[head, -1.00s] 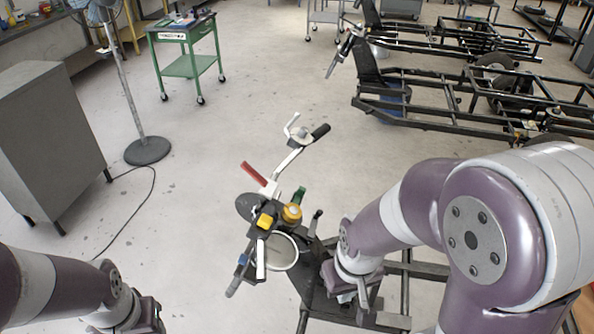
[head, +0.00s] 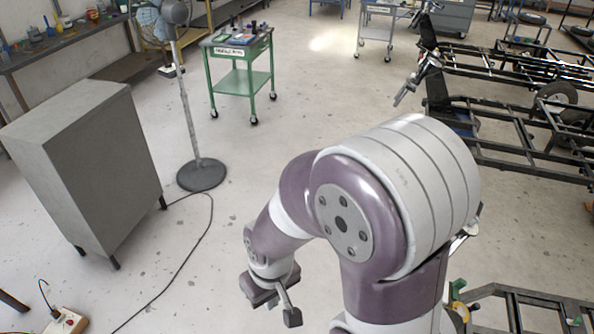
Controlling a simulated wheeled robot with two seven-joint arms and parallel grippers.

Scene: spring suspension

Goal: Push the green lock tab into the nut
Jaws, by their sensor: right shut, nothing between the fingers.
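My right gripper (head: 289,311) is in the lower middle of the head view, shut and empty, over bare floor. My right arm's large purple and white links rise beside it and block much of the view to its right. My left gripper is not in view.
A black tube frame (head: 520,291) is partly visible at the lower right. A grey cabinet (head: 85,165) stands left, with a fan (head: 201,174) and green cart (head: 240,83) behind. A cable and power strip (head: 66,321) lie on the floor.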

